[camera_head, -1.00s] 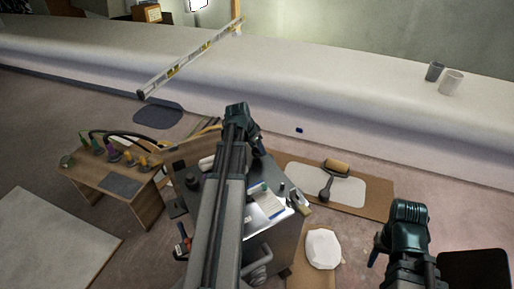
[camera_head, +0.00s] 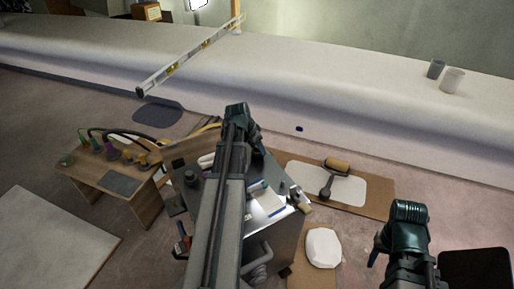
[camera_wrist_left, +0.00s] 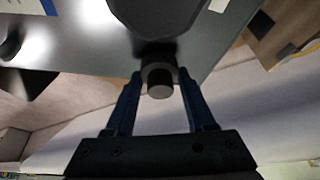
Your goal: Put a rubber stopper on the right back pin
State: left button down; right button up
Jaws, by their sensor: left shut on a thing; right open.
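My left gripper (camera_head: 240,112) is above the back of the grey cart. In the left wrist view it (camera_wrist_left: 161,82) is shut on a small dark grey cylinder (camera_wrist_left: 160,88), which looks like a rubber stopper. The cylinder is in front of a large dark rounded shape (camera_wrist_left: 155,15); I cannot tell if they touch. I cannot make out the right back pin, and my left arm hides much of the cart top. My right gripper (camera_head: 385,245) is open and empty at the lower right, away from the cart.
The grey cart (camera_head: 275,235) carries a pale notepad (camera_head: 265,198) and small dark parts. The white hull (camera_head: 330,115) runs behind it. A wooden bench (camera_head: 115,175) stands left.

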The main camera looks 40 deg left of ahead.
pick_arm(q)
jog(key=shift+f, duration=0.1)
grip_release()
dwell(0.5)
notch_tip(320, 180, up, 9)
jog(key=p, duration=0.8)
jog(key=shift+f+p, duration=0.2)
jog(key=shift+p, duration=0.15)
dwell(0.5)
